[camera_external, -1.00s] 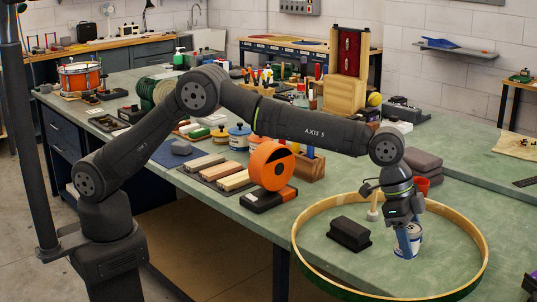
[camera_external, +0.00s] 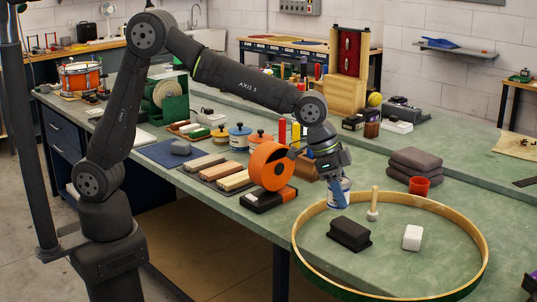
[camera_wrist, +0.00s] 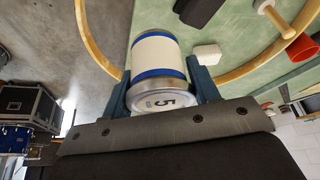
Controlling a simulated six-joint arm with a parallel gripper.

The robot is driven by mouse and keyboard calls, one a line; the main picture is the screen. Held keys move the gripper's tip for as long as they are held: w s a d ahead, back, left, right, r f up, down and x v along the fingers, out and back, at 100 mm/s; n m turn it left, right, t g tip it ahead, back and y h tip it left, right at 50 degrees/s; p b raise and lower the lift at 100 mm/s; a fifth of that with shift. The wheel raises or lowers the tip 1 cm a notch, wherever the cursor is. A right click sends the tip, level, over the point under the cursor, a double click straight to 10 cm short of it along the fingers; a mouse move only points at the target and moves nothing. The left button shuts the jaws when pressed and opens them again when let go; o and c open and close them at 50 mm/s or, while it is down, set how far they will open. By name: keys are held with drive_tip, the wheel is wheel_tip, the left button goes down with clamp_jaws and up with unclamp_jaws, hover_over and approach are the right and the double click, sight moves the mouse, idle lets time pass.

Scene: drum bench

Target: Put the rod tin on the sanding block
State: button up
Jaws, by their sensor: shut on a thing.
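My gripper (camera_external: 336,188) is shut on a white tin with blue bands (camera_external: 341,186), which looks like the rod tin. It is held in the air near the far left rim of the wooden hoop. In the wrist view the tin (camera_wrist: 158,55) sits between both fingers (camera_wrist: 162,90), its silver end with a "5" facing the camera. A black block with a raised top (camera_external: 348,234), perhaps the sanding block, lies inside the hoop, below and in front of the tin. A small white block (camera_external: 412,237) also lies inside the hoop.
The large wooden hoop (camera_external: 478,232) rests at the bench's near edge. A wooden mallet-like piece (camera_external: 373,205) stands inside it. A red cup (camera_external: 419,185) and stacked dark pads (camera_external: 414,166) lie beyond.

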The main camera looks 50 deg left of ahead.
drive_tip(key=w+f, duration=0.2)
drive_tip(key=w, duration=0.1)
drive_tip(key=w+a+f, duration=0.1)
drive_tip(key=w+f, duration=0.1)
drive_tip(key=w, duration=0.1)
drive_tip(key=w+a+f, duration=0.1)
drive_tip(key=w+f, duration=0.1)
drive_tip(key=w, duration=0.1)
drive_tip(key=shift+w+a, duration=0.1)
drive_tip(key=shift+w, duration=0.25)
drive_tip(key=shift+f, duration=1.95)
drive_tip(key=shift+f, duration=0.15)
drive_tip(key=o, duration=1.1)
drive_tip(key=v, duration=1.2)
